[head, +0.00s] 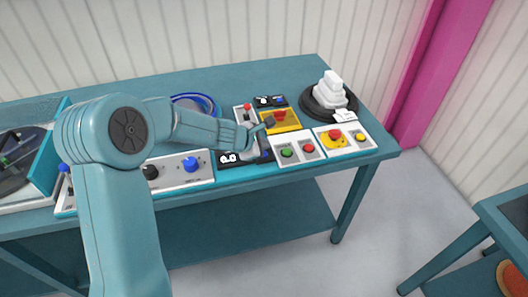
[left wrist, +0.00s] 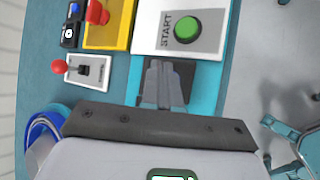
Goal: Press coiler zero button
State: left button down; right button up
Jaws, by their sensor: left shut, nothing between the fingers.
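The black display panel (head: 230,158) with white digits sits on the teal bench in the head view, left of the white panel with a green button. My left gripper (head: 260,152) is over this panel's right part, with its fingers shut and empty. In the left wrist view, the shut fingers (left wrist: 165,78) lie in front of a dark panel (left wrist: 186,75) beside the START panel. The fingers cover much of that panel. No button marked zero can be made out, and I cannot tell whether the fingertips touch anything. My right gripper is in neither view.
The green START button (left wrist: 187,29) is close to the fingers. A red-knobbed lever box (left wrist: 88,70) and a yellow box with a red knob (left wrist: 105,25) stand nearby. A blue cable coil (head: 205,103) lies behind my arm. A white stacked object (head: 332,92) stands at the right.

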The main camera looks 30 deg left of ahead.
pick_arm(q)
jog(key=shift+r+p, duration=2.45)
jog(key=shift+r, duration=0.2)
jog(key=shift+f, duration=0.1)
